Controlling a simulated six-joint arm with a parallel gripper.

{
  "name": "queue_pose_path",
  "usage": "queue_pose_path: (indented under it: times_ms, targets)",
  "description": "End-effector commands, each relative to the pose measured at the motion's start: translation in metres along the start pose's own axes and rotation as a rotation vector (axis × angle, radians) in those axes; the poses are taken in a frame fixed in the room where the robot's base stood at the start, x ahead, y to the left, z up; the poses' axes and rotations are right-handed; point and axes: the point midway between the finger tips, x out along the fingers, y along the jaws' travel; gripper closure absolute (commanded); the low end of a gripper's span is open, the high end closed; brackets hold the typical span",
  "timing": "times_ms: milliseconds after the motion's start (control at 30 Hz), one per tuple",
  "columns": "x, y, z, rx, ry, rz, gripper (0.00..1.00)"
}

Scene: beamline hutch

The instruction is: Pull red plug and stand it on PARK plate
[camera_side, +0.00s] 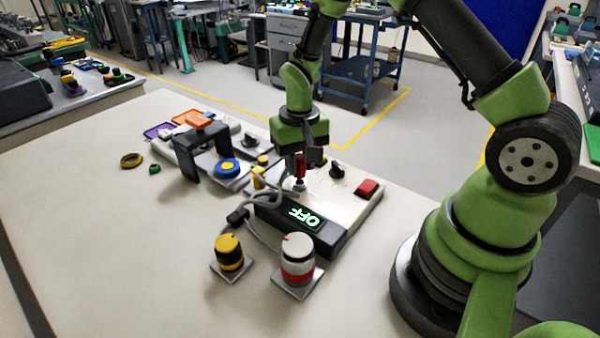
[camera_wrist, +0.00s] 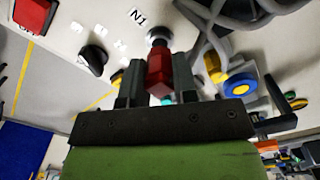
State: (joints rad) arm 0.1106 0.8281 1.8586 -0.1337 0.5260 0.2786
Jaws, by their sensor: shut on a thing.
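The red plug (camera_side: 300,168) is upright between the fingers of my gripper (camera_side: 305,160), over the white panel box (camera_side: 343,207). In the wrist view the red plug (camera_wrist: 159,78) sits between my gripper's fingers (camera_wrist: 158,88), its end at a round metal socket (camera_wrist: 158,37) beside an N1 label. I cannot tell whether the plug is fully seated in it. No PARK lettering is readable. Two small grey plates stand in front of the box: one (camera_side: 287,291) under a white and red cylinder, the other (camera_side: 217,269) under a yellow and black one.
The box has a lit OFF display (camera_side: 305,217), a red button (camera_side: 367,187) and a black knob (camera_side: 337,170). Grey cables (camera_side: 266,213) with a yellow plug (camera_side: 259,177) loop left of the gripper. A dark arch (camera_side: 187,157) stands further left. The table's front left is clear.

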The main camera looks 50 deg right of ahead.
Motion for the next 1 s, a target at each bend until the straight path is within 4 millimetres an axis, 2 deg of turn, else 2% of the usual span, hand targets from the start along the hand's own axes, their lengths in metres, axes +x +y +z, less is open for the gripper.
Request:
queue_pose_path:
  times_ms: [467,1000]
  targets:
    - [-0.004,0.000,0.000,0.000,0.000,0.000,1.00]
    - [-0.032,0.000,0.000,0.000,0.001,0.000,1.00]
